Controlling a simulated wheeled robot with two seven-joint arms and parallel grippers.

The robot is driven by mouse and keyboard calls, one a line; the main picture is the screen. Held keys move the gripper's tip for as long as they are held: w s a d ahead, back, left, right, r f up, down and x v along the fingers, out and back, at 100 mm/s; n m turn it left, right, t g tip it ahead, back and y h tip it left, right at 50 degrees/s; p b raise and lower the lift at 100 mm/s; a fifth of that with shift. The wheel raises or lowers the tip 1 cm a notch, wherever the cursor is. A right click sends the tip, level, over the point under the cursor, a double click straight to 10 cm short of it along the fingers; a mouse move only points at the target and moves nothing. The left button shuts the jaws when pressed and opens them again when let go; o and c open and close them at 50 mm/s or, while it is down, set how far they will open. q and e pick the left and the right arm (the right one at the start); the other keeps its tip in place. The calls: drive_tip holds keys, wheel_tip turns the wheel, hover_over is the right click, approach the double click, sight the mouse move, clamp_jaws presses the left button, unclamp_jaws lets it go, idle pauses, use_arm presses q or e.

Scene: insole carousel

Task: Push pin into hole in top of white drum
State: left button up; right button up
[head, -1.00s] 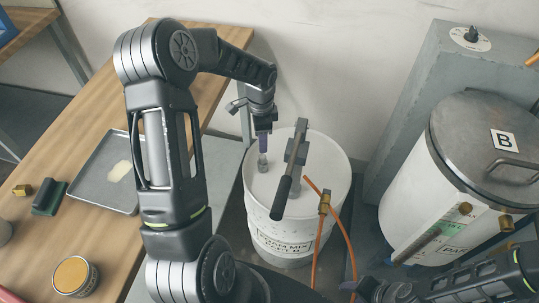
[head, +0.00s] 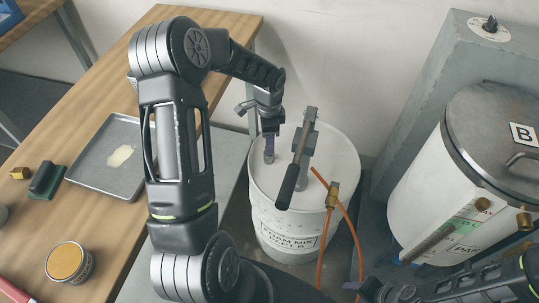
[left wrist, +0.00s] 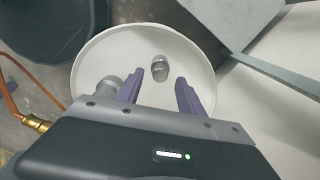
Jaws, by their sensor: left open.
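The white drum (head: 285,222) stands on the floor right of the workbench, with a round white lid. A short grey metal pin (left wrist: 159,68) sits on the lid in the left wrist view, its shape rounded at the top. My left gripper (head: 268,150) is over the left part of the lid, pointing down. Its two purple fingers (left wrist: 162,88) are apart, with nothing between their tips; the pin shows just beyond the gap. I cannot tell how deep the pin sits, and the hole is not visible.
A clamp with a black handle (head: 291,181) stands on the lid just right of my gripper. Orange hoses with a brass fitting (head: 332,195) run beside the drum. A tray (head: 90,169) lies on the bench (head: 122,75). A larger lidded tank (head: 428,200) stands right.

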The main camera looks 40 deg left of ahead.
use_arm(q)
drive_tip(key=shift+f+b, duration=0.9)
drive_tip(key=shift+f, duration=0.85)
clamp_jaws()
drive_tip(key=shift+r, duration=0.25)
idle(0.9)
drive_tip(key=shift+r+p, duration=2.15)
drive_tip(key=shift+r, duration=0.65)
wheel_tip(320, 180, up, 7)
drive_tip(key=p, duration=0.4)
drive_tip(key=shift+p, duration=0.4)
